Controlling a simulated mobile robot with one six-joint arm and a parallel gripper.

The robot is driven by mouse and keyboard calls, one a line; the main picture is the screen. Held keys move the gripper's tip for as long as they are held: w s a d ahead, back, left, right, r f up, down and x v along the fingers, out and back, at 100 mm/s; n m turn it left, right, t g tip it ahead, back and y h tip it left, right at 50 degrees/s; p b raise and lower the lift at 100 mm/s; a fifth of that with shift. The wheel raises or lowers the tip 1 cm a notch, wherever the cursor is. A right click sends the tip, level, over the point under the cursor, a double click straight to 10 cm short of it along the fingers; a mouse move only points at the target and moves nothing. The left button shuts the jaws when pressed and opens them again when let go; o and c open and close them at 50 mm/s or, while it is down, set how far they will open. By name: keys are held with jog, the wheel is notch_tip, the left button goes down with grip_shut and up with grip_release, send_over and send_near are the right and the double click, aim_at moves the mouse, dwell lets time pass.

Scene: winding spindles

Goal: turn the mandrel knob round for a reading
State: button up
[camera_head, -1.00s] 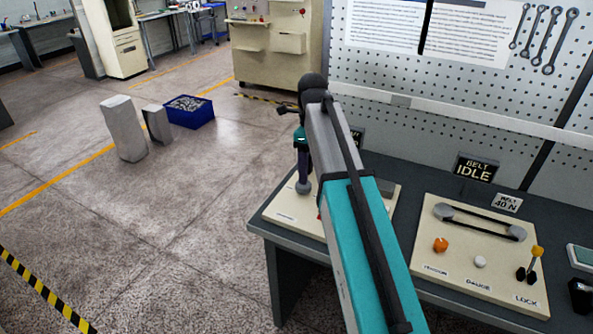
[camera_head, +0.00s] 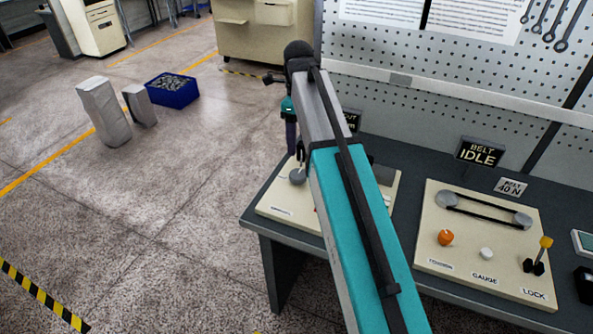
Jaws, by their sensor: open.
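A light board (camera_head: 275,204) lies on the bench at left, partly hidden by my arm, and its small label is too small to read. A grey round knob (camera_head: 297,176) shows at its left part. I cannot tell for certain that it is the mandrel knob. My gripper (camera_head: 299,158) hangs from the wrist at the far end of my arm, small and dark, just above the grey knob. It is open. Whether the fingers touch the knob or stand around it is too small to tell. My teal and grey arm covers the board's right part.
A second board (camera_head: 452,272) at right carries a belt on two pulleys (camera_head: 487,211), an orange knob (camera_head: 445,237), a white button (camera_head: 486,253) and a yellow-tipped lock lever (camera_head: 545,243). Signs read "BELT IDLE" (camera_head: 480,151) and "BELT 40 N" (camera_head: 511,187). A pegboard rises behind.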

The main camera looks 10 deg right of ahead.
aim_at(298, 173)
jog(key=shift+f, duration=0.1)
jog(key=shift+f+p, duration=1.85)
jog(key=shift+f, duration=4.9)
jog(key=c, duration=1)
jog(key=shift+a, duration=0.15)
jog(key=shift+c, duration=0.3)
